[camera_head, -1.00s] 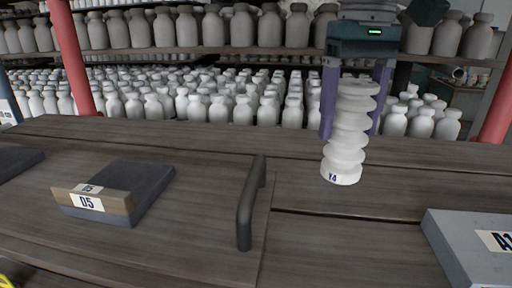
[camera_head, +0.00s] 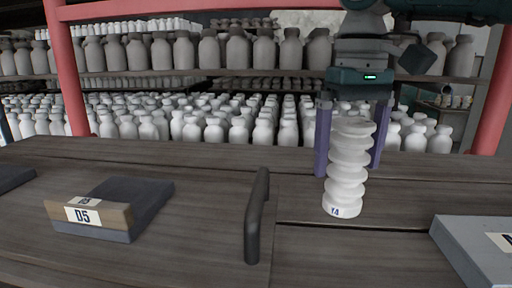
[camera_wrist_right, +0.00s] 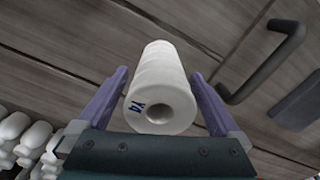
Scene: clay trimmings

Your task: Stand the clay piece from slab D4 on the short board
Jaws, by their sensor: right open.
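A white, ridged, screw-like clay piece (camera_head: 348,165) marked Y4 stands nearly upright at the right of centre in the head view, apparently on the wooden tabletop. My right gripper (camera_head: 347,168) is over it with one finger on either side. In the right wrist view the piece (camera_wrist_right: 160,95) shows its holed round end between the open fingers (camera_wrist_right: 161,75), with a gap on each side. No slab marked D4 is in view. I cannot pick out a short board. My left gripper is not in view.
A dark slab with a D5 label (camera_head: 88,215) lies at the left. A dark bar handle (camera_head: 256,215) rises at the centre. A grey block (camera_head: 470,250) is at the lower right. Shelves of bottles (camera_head: 210,50) stand behind, between red posts (camera_head: 66,80).

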